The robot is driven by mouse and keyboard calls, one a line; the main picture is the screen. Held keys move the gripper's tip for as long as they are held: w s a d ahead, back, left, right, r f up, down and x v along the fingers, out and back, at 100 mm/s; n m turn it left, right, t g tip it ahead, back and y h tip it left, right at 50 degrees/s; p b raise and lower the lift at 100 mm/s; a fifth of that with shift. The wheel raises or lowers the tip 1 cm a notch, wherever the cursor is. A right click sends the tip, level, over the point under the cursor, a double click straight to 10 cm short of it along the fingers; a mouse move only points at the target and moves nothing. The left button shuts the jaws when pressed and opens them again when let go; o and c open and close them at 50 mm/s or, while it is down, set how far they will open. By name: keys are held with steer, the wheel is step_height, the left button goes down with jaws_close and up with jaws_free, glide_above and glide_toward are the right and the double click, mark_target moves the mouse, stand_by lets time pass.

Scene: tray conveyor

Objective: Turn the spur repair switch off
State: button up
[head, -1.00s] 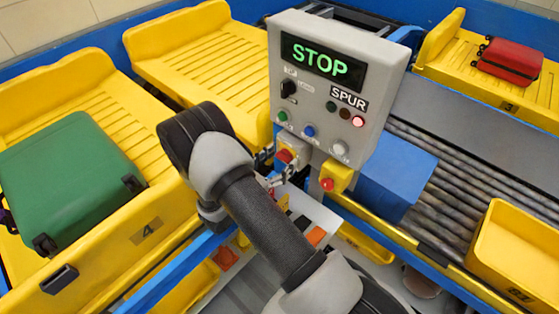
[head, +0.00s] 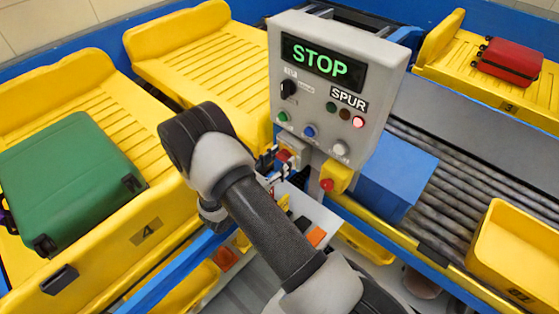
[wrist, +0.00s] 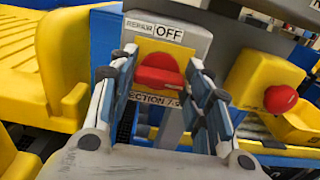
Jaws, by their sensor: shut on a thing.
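The spur repair switch is a red handle (wrist: 160,72) on a yellow plate, seen in the wrist view. A label above it reads REPAIR OFF (wrist: 153,32). The handle lies roughly level across that picture, and my gripper (wrist: 162,85) is shut on it, one finger at each side. In the head view my gripper (head: 270,165) is at the switch (head: 284,156), low on the left of the grey SPUR panel (head: 315,108), and partly covers it. The lower part of the plate is partly hidden by the fingers.
A red push button (head: 326,184) on a yellow box sits close right of the switch. The panel's display (head: 320,61) reads STOP in green, and a red lamp (head: 359,122) is lit.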

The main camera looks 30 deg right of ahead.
steer(key=shift+n, duration=0.4)
steer(key=n+p, duration=0.1)
steer(key=n, duration=0.3)
steer(key=n+p, duration=0.1)
steer(key=n, duration=0.3)
steer(key=shift+w, duration=0.1)
steer(key=n, duration=0.5)
steer(key=shift+f+p, duration=0.15)
steer(key=shift+p, duration=0.2)
steer(key=shift+n, duration=2)
steer(key=shift+f+p, duration=0.1)
steer(key=shift+p, duration=0.2)
steer(key=o, duration=1.1)
steer(key=shift+c, duration=0.2)
